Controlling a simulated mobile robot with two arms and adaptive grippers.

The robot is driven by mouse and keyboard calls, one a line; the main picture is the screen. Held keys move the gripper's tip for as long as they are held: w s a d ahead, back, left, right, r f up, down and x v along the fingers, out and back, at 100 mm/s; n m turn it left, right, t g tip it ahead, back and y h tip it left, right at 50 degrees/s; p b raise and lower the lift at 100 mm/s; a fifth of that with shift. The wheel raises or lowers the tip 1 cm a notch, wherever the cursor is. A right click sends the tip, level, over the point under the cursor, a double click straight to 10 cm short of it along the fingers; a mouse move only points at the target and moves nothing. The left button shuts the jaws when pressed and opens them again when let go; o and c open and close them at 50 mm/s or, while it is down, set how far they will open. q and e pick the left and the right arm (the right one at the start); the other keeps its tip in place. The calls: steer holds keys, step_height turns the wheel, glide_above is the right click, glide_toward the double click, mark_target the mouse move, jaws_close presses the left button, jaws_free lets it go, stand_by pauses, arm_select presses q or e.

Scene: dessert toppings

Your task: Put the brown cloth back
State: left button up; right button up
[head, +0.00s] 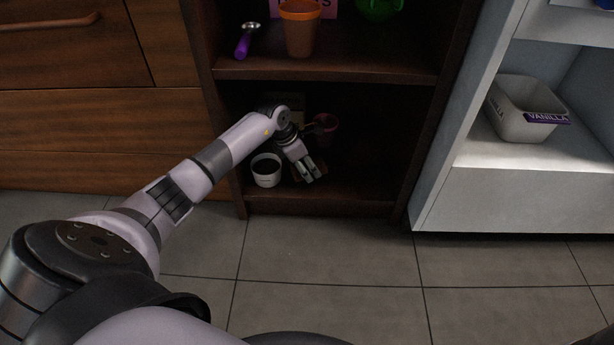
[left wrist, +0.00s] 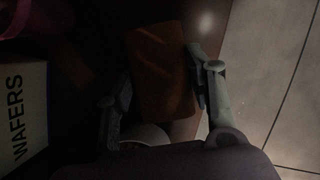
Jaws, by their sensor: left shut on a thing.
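The brown cloth (left wrist: 160,65) is a folded rectangle in the left wrist view, lying between the two fingers of my left gripper (left wrist: 160,92). My left gripper is shut on it. In the head view my left gripper (head: 312,173) is low inside the dark shelf unit, just above its bottom board near the front edge. The cloth is mostly hidden behind the fingers there. My right gripper is not in view.
A white bowl (head: 266,180) stands just left of my left gripper. A pink cup (head: 328,128) and a wafers box (left wrist: 22,112) stand behind it. Above is a shelf board (head: 350,80) with an orange cup (head: 301,30). The bottom board's right side is clear.

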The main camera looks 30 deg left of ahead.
arm_select(q)
step_height(320, 180, down, 4)
steer(key=b, duration=0.3)
steer(key=shift+r, duration=0.35)
steer(key=shift+f, duration=0.2)
steer(key=o, duration=1.5)
steer(key=shift+r, duration=0.1)
steer(key=shift+o, duration=0.2)
